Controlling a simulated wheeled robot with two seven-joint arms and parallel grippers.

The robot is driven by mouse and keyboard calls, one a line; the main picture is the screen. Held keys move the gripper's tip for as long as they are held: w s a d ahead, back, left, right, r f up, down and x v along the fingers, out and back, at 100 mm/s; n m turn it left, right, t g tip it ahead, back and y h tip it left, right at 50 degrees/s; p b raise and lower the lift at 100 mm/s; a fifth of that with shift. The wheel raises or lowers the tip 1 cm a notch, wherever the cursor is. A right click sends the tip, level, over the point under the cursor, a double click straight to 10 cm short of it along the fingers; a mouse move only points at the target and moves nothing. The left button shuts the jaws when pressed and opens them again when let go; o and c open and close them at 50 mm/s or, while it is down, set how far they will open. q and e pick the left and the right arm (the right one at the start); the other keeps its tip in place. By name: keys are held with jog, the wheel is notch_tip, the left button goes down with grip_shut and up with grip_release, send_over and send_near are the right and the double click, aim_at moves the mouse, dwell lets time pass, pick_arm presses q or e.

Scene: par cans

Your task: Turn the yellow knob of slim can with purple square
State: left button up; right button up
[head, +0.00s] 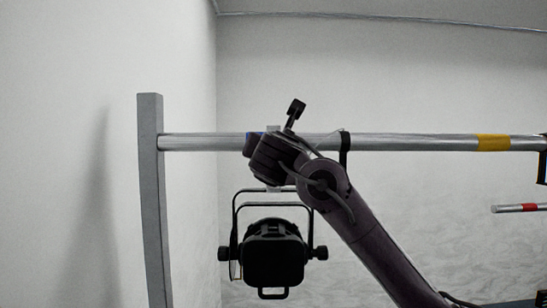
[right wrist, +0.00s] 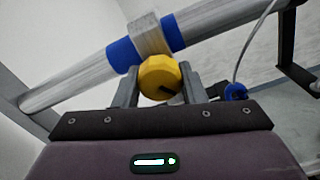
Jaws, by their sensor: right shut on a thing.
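A black can (head: 273,255) hangs in its yoke below a horizontal pipe (head: 420,143) in the head view. No purple square shows on its visible side. In the right wrist view a yellow knob (right wrist: 160,74) sits below a silver clamp (right wrist: 151,36) around the pipe. My right gripper (right wrist: 159,84) is shut on the yellow knob, one finger at each side. In the head view my right arm reaches up from the lower right and its hand (head: 272,158) covers the clamp and knob. My left gripper is not in view.
Blue bands (right wrist: 123,55) flank the clamp. A black clamp (head: 344,148) and a yellow band (head: 493,142) are further right on the pipe. A grey post (head: 151,200) stands at the left end. A shorter pipe with a red band (head: 529,207) is at the right edge.

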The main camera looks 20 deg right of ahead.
jog(key=m+b, duration=0.2)
jog(key=m, duration=0.2)
jog(key=shift+f+m, duration=0.15)
jog(key=shift+m, duration=0.15)
jog(key=m+b, duration=0.2)
jog(key=m, duration=0.3)
jog(key=shift+a+b, duration=0.1)
jog(key=shift+b, duration=0.2)
jog(key=m+b, duration=0.1)
jog(key=m, duration=0.3)
jog(key=shift+m+b, duration=0.4)
jog(key=m+b, duration=0.1)
jog(key=m, duration=0.4)
jog(key=shift+m+b, duration=0.3)
jog(key=shift+b, duration=0.1)
jog(key=m+b, duration=0.1)
jog(key=m, duration=0.3)
jog(key=shift+w+m, duration=0.1)
jog(key=shift+m, duration=0.2)
jog(key=m+b, duration=0.1)
jog(key=m, duration=0.9)
jog(key=shift+b, duration=0.35)
jog(key=m, duration=0.5)
jog(key=shift+d+r, duration=0.2)
jog(key=shift+m, duration=0.4)
